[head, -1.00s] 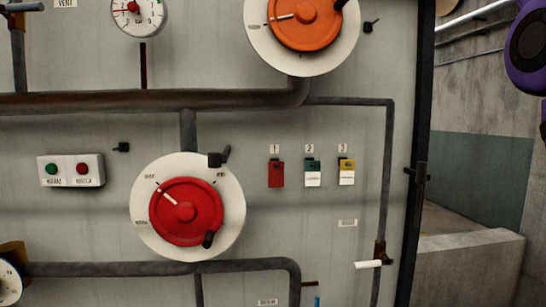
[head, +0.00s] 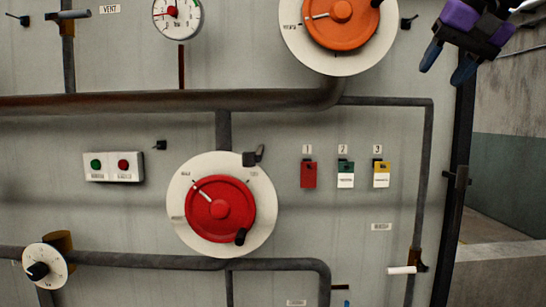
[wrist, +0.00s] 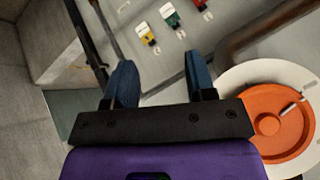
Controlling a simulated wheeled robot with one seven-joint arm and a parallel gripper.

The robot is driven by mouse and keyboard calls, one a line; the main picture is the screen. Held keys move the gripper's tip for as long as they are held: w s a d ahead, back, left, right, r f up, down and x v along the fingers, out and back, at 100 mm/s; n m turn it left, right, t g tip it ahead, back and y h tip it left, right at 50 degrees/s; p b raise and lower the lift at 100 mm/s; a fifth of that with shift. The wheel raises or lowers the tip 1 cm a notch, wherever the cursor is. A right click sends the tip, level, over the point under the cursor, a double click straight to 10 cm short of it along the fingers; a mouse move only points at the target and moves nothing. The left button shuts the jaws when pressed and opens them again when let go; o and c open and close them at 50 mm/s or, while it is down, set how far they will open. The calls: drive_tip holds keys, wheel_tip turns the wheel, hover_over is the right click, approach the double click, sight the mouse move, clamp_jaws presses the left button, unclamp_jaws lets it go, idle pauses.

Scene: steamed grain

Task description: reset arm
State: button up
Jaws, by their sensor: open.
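My gripper (head: 449,66) is at the upper right of the head view, in front of the panel's right edge. Its two blue fingers are apart, with nothing between them. In the wrist view my gripper (wrist: 160,85) also shows spread, empty fingers. The grey panel (head: 350,235) fills most of the head view. An orange wheel (head: 341,12) on a white disc is to the left of my gripper, apart from it. In the wrist view the orange wheel (wrist: 268,125) is at the right, partly cut off.
A red wheel (head: 219,209) sits at the panel's middle, with three tags, the red one (head: 308,175) leftmost, to its right. Pipes (head: 170,102) cross the panel. A push-button box (head: 114,167) is at the left. A low concrete wall (head: 500,275) stands at the right.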

drive_tip(key=s+f+n+h, duration=0.1)
drive_tip(key=s+f, duration=0.4)
drive_tip(key=f, duration=0.4)
drive_tip(key=s+d+f+n+g, duration=0.1)
drive_tip(key=s+f, duration=0.5)
drive_tip(key=f, duration=0.4)
drive_tip(key=s+f+n+g+h, duration=0.1)
drive_tip(key=s+f, duration=0.5)
drive_tip(key=f, duration=0.3)
drive_tip(key=shift+d+f+n+h, duration=0.15)
drive_tip(key=shift+d+n+h, duration=0.15)
